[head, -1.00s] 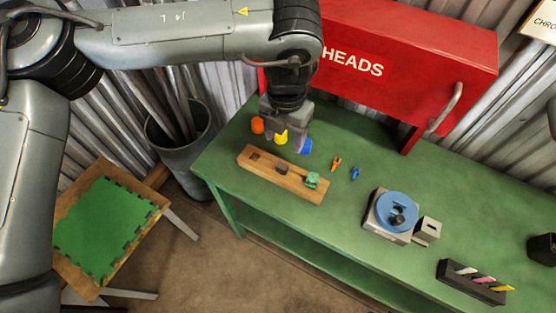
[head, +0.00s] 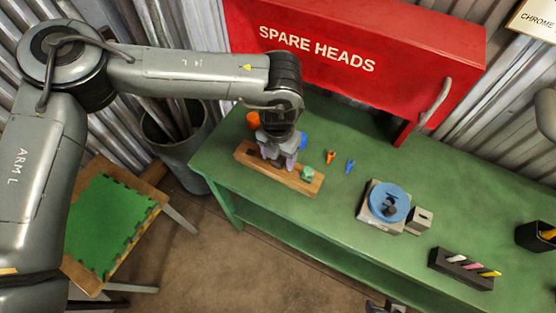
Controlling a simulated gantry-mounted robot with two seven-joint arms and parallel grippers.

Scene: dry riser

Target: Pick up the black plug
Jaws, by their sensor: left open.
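My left gripper (head: 279,161) is open and points down over the middle of the long wooden block (head: 301,184) on the green workbench. Its fingers reach down to the block at the spot where a small dark piece, likely the black plug, stood in the earlier view. The gripper hides that spot, so I cannot see the plug or whether the fingers touch it. A green piece (head: 307,173) sits at the block's right end. A grey part at the bottom edge, likely my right gripper (head: 385,306), is cut off.
Orange (head: 253,120) and blue (head: 302,141) pieces stand behind the block. Orange (head: 330,157) and blue (head: 350,166) clips lie to its right. A blue disc device (head: 389,202) and a black marker holder (head: 459,268) stand further right. A red cabinet (head: 400,50) is behind.

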